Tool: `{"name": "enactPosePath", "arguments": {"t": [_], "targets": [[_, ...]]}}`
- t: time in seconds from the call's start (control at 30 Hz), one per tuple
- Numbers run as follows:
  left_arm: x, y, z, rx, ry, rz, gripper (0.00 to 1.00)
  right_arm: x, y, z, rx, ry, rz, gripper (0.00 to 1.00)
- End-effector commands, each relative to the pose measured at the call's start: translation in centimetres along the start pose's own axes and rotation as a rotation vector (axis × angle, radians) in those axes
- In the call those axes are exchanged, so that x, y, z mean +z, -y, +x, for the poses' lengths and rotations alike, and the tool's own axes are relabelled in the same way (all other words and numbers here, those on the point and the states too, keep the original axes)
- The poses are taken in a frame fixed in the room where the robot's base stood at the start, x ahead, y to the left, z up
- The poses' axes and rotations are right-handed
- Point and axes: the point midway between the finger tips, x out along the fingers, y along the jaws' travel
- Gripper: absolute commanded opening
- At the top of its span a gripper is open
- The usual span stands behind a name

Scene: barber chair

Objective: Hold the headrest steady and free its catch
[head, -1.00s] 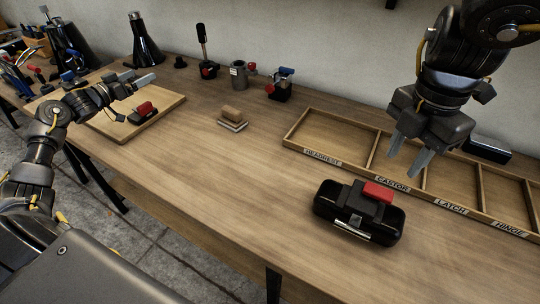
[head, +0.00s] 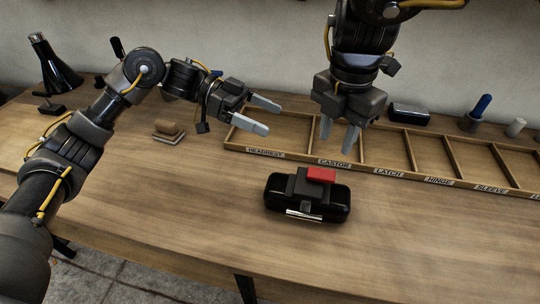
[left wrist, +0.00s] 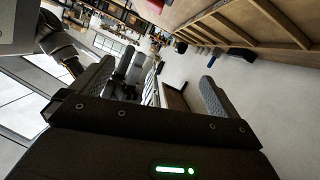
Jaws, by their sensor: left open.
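The headrest (head: 282,203) is a black padded block lying on the bench in the head view. A raised black bracket on top carries a red catch (head: 321,174), and a bright metal strip shows at its front. My left gripper (head: 267,116) is open and empty, up and to the left of the headrest, apart from it. Its spread fingers also show in the left wrist view (left wrist: 150,95) with nothing between them. My right gripper (head: 338,138) points down above and behind the headrest, its fingers apart and empty. Neither gripper touches the headrest.
A shallow wooden tray (head: 291,156) with labelled compartments runs along the back, behind the headrest. A wood-topped block (head: 168,128) sits left. A black box (head: 409,114), a blue-handled tool (head: 481,106) and a dark cone (head: 55,66) stand farther back. Bench around the headrest is clear.

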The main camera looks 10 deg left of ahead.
Motion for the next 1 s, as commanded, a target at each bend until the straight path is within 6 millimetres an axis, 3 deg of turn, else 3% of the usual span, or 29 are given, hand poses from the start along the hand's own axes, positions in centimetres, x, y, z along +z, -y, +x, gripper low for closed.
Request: {"name": "enactPosePath", "arguments": {"t": [0.03, 0.1, 0.2, 0.3, 0.6, 0.8, 1.0], "targets": [[-0.6, -1.1, 2.6, 0.033, 0.098, 0.020, 1.00, 0.0, 0.0, 0.0, 0.000, 0.000, 0.000, 0.36], [-0.3, -2.5, 5.5, 0.062, 0.246, 0.035, 1.00, 0.0, 0.0, 0.0, 0.000, 0.000, 0.000, 0.36], [0.9, -4.2, 8.3, 0.069, 0.472, 0.060, 1.00, 0.0, 0.0, 0.0, 0.000, 0.000, 0.000, 0.36], [2.5, -5.1, 9.5, 0.039, 0.694, 0.090, 1.00, 0.0, 0.0, 0.0, 0.000, 0.000, 0.000, 0.36], [5.6, -4.8, 6.8, -0.148, 1.162, 0.152, 1.00, 0.0, 0.0, 0.0, 0.000, 0.000, 0.000, 0.36], [5.9, -4.4, 5.3, -0.207, 1.261, 0.162, 1.00, 0.0, 0.0, 0.0, 0.000, 0.000, 0.001, 0.36], [6.3, -4.3, 5.2, -0.211, 1.267, 0.161, 1.00, 0.0, 0.0, 0.0, 0.000, 0.000, 0.000, 0.36]]}}
